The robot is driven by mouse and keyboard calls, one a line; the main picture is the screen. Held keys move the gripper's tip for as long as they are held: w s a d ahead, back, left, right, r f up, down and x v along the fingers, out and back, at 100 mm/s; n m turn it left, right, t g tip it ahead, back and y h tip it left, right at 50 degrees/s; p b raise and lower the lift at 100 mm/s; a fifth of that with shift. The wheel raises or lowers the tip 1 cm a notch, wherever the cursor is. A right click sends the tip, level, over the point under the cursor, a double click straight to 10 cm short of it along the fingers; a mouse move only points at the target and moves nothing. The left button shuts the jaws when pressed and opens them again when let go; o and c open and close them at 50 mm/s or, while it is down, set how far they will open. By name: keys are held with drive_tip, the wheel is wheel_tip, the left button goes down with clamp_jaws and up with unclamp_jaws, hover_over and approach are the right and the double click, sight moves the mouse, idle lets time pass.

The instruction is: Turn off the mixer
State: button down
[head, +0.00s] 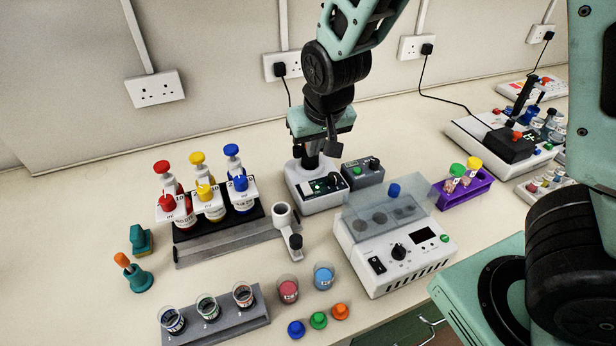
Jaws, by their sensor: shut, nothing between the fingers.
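The mixer looks to be the small white device (304,201) with a dark front panel, below my arm at the middle of the bench. A green light shows on its panel. My gripper (321,150) points down just above and behind this panel, over the top of the device. Its fingers are closed with nothing held. The gripper partly hides the mixer's top, and I cannot tell whether the fingertips touch it.
A small grey box (363,174) stands right beside the mixer. A larger white unit (400,262) with a clear lid is in front right. A bottle rack (262,212) stands left, and a purple tube rack (466,195) right.

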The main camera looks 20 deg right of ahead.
drive_tip(key=p, duration=0.2)
hover_over(307, 185)
drive_tip(key=s, duration=0.1)
wheel_tip(307, 185, down, 10)
drive_tip(key=shift+r, duration=0.1)
drive_tip(key=shift+s+x, duration=0.2)
drive_tip(key=shift+x, duration=0.75)
drive_tip(key=shift+w+f+b, duration=0.1)
drive_tip(key=shift+f+b, duration=0.3)
drive_tip(key=shift+f, duration=0.05)
drive_tip(key=shift+r, duration=0.2)
drive_tip(key=shift+f, duration=0.1)
